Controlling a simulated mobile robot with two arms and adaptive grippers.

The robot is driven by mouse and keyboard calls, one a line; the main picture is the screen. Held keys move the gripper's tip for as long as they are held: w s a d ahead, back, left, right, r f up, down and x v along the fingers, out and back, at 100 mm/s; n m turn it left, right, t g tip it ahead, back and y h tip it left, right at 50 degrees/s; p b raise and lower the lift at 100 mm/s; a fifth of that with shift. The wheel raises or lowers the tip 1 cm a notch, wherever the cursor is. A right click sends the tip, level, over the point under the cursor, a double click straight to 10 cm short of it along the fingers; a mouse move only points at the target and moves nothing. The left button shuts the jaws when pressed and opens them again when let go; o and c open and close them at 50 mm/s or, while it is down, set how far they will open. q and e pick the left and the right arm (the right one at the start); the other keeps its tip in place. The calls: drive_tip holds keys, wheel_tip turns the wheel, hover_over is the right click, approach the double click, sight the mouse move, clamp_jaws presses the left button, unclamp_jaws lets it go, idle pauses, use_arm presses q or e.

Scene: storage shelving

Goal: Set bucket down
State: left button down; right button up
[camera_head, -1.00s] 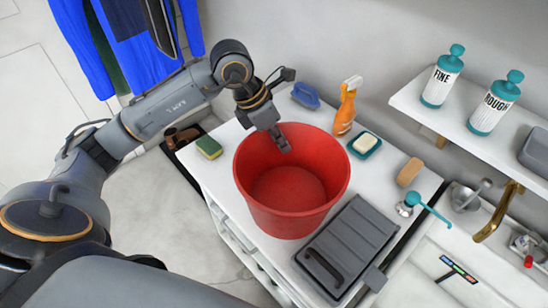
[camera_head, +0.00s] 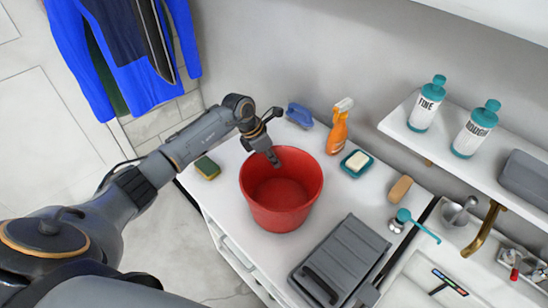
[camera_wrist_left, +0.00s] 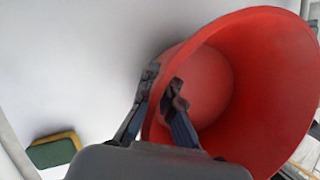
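The red bucket (camera_head: 280,214) is upright over the white countertop (camera_head: 225,190), with its base on or very close to the surface; I cannot tell whether it touches. My left gripper (camera_head: 274,161) is at the bucket's far-left rim. In the left wrist view, the gripper's fingers (camera_wrist_left: 161,82) straddle the wall of the bucket (camera_wrist_left: 268,75), one outside and one inside, and are closed on it. The bucket looks empty. My right gripper is not in view.
Around the bucket are a sponge (camera_head: 207,168), a blue brush (camera_head: 300,115), an orange spray bottle (camera_head: 338,134), a soap dish (camera_head: 356,164) and a grey case (camera_head: 340,262). A wall shelf (camera_head: 400,127) holds two bottles. The counter's front edge is close to the bucket.

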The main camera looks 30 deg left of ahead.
use_arm(q)
drive_tip(key=shift+f, duration=0.2)
drive_tip(key=shift+f+b, duration=0.25)
drive_tip(key=shift+b, duration=0.05)
drive_tip(key=c, duration=1.5)
unclamp_jaws()
drive_tip(key=shift+r, duration=0.1)
